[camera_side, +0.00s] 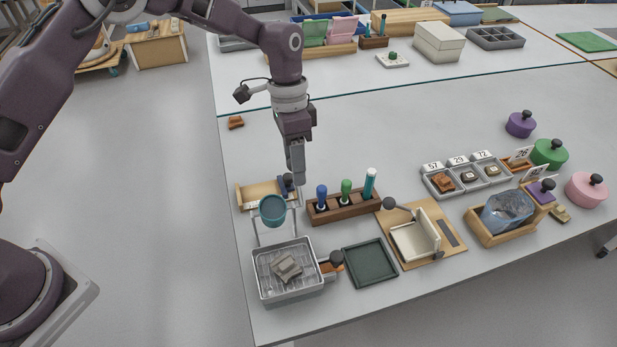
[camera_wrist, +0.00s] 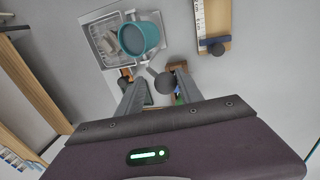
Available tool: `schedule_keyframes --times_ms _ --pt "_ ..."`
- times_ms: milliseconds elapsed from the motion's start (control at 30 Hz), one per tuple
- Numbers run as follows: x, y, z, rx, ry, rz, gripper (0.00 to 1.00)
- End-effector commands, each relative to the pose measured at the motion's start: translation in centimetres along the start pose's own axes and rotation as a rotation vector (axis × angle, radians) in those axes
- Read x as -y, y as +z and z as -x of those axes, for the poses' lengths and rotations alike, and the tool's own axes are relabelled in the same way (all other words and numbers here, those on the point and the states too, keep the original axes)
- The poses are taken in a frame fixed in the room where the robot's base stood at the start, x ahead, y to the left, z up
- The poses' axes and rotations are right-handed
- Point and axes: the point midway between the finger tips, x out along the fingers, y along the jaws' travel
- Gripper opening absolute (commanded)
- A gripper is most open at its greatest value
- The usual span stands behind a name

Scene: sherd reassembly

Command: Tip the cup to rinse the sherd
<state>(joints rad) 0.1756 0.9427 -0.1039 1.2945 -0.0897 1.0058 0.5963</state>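The teal cup (camera_side: 273,212) sits upright in a wire stand above the metal basin (camera_side: 258,283). A grey sherd (camera_side: 286,265) lies in the basin. In the wrist view the cup (camera_wrist: 138,36) hides part of the basin. A short lever runs from the cup side to a dark round knob (camera_wrist: 165,83). My gripper (camera_side: 298,182) is above and behind the cup, fingers pointing down. In the wrist view its fingers (camera_wrist: 155,82) are apart, with the knob showing in the gap. I cannot tell how far below the fingertips the knob lies.
A ruler board (camera_side: 258,193) with a dark-knobbed slider stands behind the cup. A wooden rack (camera_side: 345,207) with blue, green and teal tools is to the right. An empty green tray (camera_side: 369,264) lies right of the basin.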

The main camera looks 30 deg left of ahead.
Motion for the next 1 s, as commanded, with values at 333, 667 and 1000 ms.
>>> schedule_keyframes --times_ms 333,667,1000 --pt "-2.9 0.0 0.3 0.000 -0.119 -0.004 0.41" --pt "-5.4 0.0 -0.2 0.003 -0.235 -0.004 0.41" --pt "-7.7 0.0 -1.4 0.003 -0.355 -0.004 0.41"
